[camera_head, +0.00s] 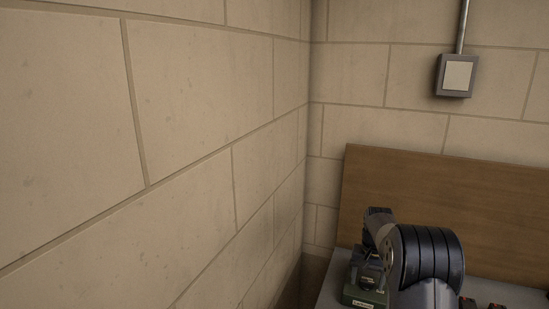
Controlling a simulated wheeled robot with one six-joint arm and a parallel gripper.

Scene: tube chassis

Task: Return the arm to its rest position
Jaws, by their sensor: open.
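My arm shows at the lower right, with a thick black ribbed joint and a grey link that reaches away toward a bench (520,293). My gripper's fingers cannot be made out; the arm's own links or the frame edge hide them. Part of the arm stands in front of the bench and hides some of its top.
A dark green device (364,295) with a pale label stands on the bench, close beside my arm in the picture. Small red-and-dark items (467,303) lie at the bottom edge. A wooden backboard (400,190) and block walls (200,90) enclose the corner. A grey switch box (457,76) hangs above.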

